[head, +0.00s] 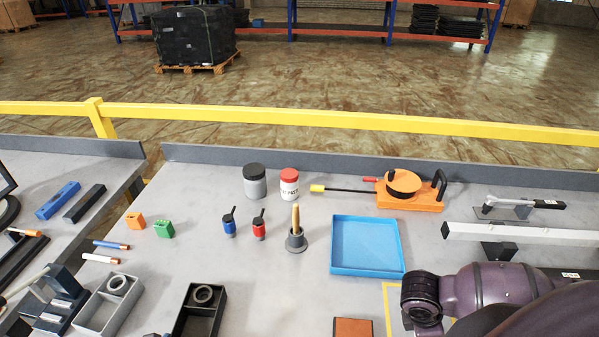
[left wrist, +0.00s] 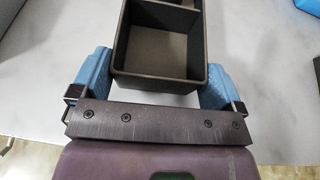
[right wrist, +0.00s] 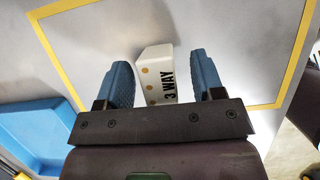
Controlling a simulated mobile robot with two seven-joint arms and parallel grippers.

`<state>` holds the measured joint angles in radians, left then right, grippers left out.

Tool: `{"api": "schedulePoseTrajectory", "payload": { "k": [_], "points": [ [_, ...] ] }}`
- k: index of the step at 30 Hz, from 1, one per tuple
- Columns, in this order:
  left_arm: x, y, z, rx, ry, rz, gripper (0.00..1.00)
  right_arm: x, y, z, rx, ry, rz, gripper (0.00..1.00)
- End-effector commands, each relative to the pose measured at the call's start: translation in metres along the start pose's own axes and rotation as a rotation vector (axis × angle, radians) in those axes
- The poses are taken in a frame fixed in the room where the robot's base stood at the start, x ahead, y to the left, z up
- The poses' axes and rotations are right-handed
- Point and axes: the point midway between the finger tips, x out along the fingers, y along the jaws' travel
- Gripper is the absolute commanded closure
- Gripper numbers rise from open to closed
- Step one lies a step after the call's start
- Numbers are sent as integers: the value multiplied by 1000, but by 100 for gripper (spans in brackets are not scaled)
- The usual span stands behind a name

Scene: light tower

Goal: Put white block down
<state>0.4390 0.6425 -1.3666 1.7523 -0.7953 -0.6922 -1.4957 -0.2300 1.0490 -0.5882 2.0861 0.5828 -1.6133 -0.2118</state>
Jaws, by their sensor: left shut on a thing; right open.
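The white block (right wrist: 154,75), marked "3 WAY" with several tan dots, is on the table inside a yellow outline (right wrist: 63,55) in the right wrist view. My right gripper (right wrist: 160,58) is open, with a finger on either side of the block and a visible gap at each. In the head view my right arm (head: 490,287) hides the block. My left gripper (left wrist: 157,62) is shut on a dark two-compartment box (left wrist: 160,82), with a blue finger against each side. That dark box (head: 216,317) also shows at the bottom of the head view.
A blue tray (head: 366,269) lies left of my right arm. A brown block (head: 353,328) lies at the front. An orange reel device (head: 412,194) and a grey rail (head: 520,233) stand behind. Small red and blue bottles (head: 259,225) and a grey box (head: 104,314) are further left.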

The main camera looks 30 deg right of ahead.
Motion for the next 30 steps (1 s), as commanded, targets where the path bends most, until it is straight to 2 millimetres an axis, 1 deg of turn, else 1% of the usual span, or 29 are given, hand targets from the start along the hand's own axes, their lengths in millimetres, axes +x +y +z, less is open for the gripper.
{"api": "schedulePoseTrajectory", "payload": {
  "k": [8,18,20,26,30],
  "points": [
    [0,0,0,0,0,0,34,2,0,0,0,0,1,38],
    [0,0,0,0,0,0,34,2,0,0,0,0,1,90],
    [0,0,0,0,0,0,34,2,1,0,0,0,2,100],
    [0,0,0,0,0,0,34,1,1,0,0,0,2,100],
    [0,0,0,0,0,0,34,-8,1,4,-1,1,4,100]
  ]
}}
